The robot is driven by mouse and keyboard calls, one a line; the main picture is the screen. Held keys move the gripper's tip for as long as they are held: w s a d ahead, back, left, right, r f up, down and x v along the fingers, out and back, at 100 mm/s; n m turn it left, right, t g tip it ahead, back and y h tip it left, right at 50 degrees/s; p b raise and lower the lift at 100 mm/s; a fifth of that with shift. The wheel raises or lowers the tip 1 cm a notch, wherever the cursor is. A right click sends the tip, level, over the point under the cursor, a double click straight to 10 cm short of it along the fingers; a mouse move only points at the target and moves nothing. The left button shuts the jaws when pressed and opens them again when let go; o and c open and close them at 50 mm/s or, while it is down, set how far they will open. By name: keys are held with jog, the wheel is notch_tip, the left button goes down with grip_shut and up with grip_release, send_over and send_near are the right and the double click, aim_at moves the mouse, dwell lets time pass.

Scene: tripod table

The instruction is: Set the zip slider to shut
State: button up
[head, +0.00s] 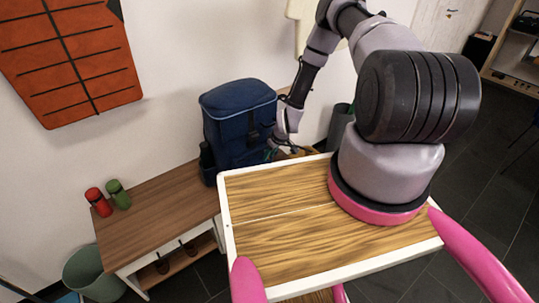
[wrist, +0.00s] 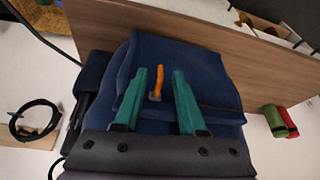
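A dark blue backpack (head: 240,125) stands upright on the wooden bench, and its fabric fills the middle of the wrist view (wrist: 205,75). An orange zip slider tab (wrist: 158,82) shows on the backpack in the wrist view; it is not discernible in the head view. My gripper (wrist: 161,72) has two teal fingers, spread apart, with the orange tab seen between them. I cannot tell whether either finger touches it. In the head view my gripper (head: 271,147) is at the backpack's right side, partly hidden. The zip's track is not clear.
A dark cylindrical bin (head: 340,125) is behind my arm. The wall is close behind the backpack.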

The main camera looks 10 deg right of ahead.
grip_shut()
dwell(1.4)
